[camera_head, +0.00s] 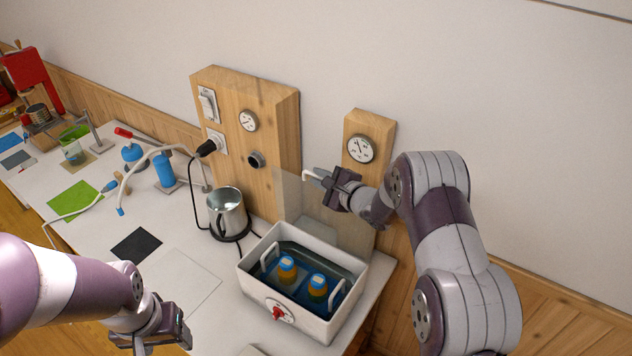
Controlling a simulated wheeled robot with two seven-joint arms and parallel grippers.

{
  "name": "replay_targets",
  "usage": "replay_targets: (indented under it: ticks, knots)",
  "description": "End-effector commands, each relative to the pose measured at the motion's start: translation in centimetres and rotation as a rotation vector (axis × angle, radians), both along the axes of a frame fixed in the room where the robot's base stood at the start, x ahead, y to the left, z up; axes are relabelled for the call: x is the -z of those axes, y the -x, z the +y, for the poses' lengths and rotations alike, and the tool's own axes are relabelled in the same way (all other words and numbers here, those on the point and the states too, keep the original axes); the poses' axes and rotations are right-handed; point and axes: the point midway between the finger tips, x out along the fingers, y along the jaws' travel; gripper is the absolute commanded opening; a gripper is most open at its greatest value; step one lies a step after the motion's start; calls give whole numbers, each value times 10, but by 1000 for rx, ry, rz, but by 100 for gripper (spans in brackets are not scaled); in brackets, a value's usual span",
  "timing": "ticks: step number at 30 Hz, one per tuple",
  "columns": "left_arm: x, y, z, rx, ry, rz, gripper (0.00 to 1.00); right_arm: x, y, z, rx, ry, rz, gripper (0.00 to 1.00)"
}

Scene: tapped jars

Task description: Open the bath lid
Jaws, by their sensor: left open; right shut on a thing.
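The bath (318,326) is a white box with a red knob on its front and dark blue water inside. Two jars with blue lids and orange contents, a left jar (287,270) and a right jar (318,287), stand in it between white handles. The clear bath lid (297,205) stands raised, upright at the back of the bath. My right gripper (322,177) is shut on the white lid handle (311,175) at the lid's upper edge. My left gripper (163,338) is open and empty at the bottom left, away from the bath.
A metal kettle (228,212) stands left of the bath, with a cord to a wooden panel (270,110). The table (176,262) is clear between the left gripper and kettle.

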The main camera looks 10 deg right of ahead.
Motion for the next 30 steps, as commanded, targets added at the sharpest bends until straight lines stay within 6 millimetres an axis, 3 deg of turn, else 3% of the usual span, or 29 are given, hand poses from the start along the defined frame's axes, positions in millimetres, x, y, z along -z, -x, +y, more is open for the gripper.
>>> replay_targets:
  ticks: [14, 15, 25, 30]
  knots:
    - [-1, 0, 0, 0, 0, 0, 62, -1, -2, -2, 0, 0, -2, 0]
    - [-1, 0, 0, 0, 0, 0, 62, -1, -2, -2, 0, 0, -2, 21]
    - [1, 0, 0, 0, 0, 0, 62, -1, 0, -4, 1, 0, -1, 21]
    - [11, 0, 0, 0, 0, 0, 62, -4, 21, -15, 2, 1, -2, 21]
